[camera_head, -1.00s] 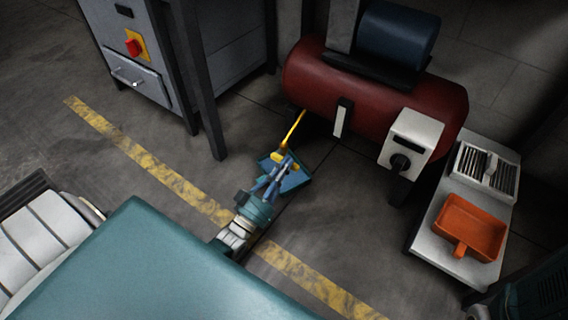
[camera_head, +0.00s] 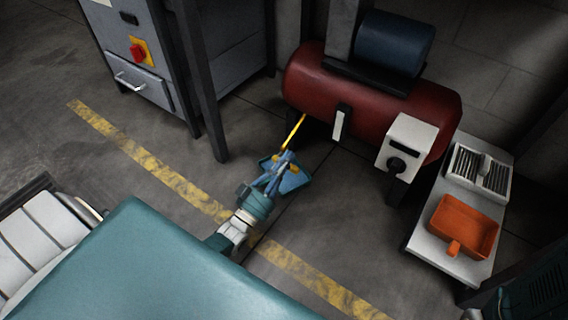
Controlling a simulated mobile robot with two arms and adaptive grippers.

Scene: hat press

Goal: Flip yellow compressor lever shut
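The yellow compressor lever (camera_head: 294,131) is a thin bar slanting down and left from below the red compressor tank (camera_head: 370,108). My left gripper (camera_head: 284,158), blue with yellow parts, is at the lever's lower end. Its fingertips overlap the lever end in the picture; I cannot tell whether they touch it or how far apart they are. A flat blue piece (camera_head: 297,180) lies behind the gripper and is partly covered by it.
A grey cabinet (camera_head: 140,88) with a red switch stands at upper left, its dark post near the lever. A white box with a black knob (camera_head: 408,145) sits at the tank's front. An orange tray (camera_head: 464,226) rests on a pale bench at right.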

